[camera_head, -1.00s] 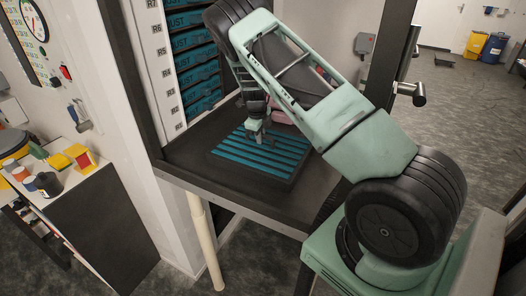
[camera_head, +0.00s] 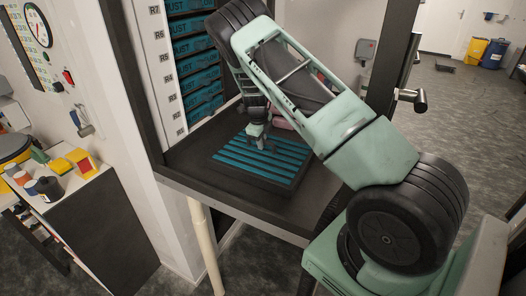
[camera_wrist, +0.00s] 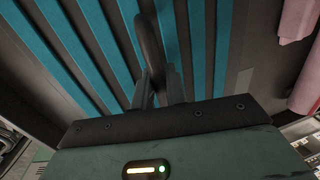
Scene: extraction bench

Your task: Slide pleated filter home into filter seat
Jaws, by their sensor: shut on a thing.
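The pleated filter (camera_head: 285,178) is a flat panel with teal stripes in a dark frame. It lies low on the dark bench inside the cabinet. My gripper (camera_head: 262,142) reaches down over its middle. In the wrist view my gripper (camera_wrist: 160,92) is shut on a dark upright handle (camera_wrist: 149,40), with the teal and dark pleats (camera_wrist: 90,50) of the filter behind it. I cannot make out the filter seat apart from the dark surface around and under the filter, so I cannot tell how fully the filter sits in it.
A rack of teal-fronted trays (camera_head: 196,57) stands behind the bench on the left. A pink object (camera_head: 282,122) lies behind the filter, close to my wrist. A dark post (camera_head: 385,50) rises on the right. The bench's front edge (camera_head: 230,209) is clear.

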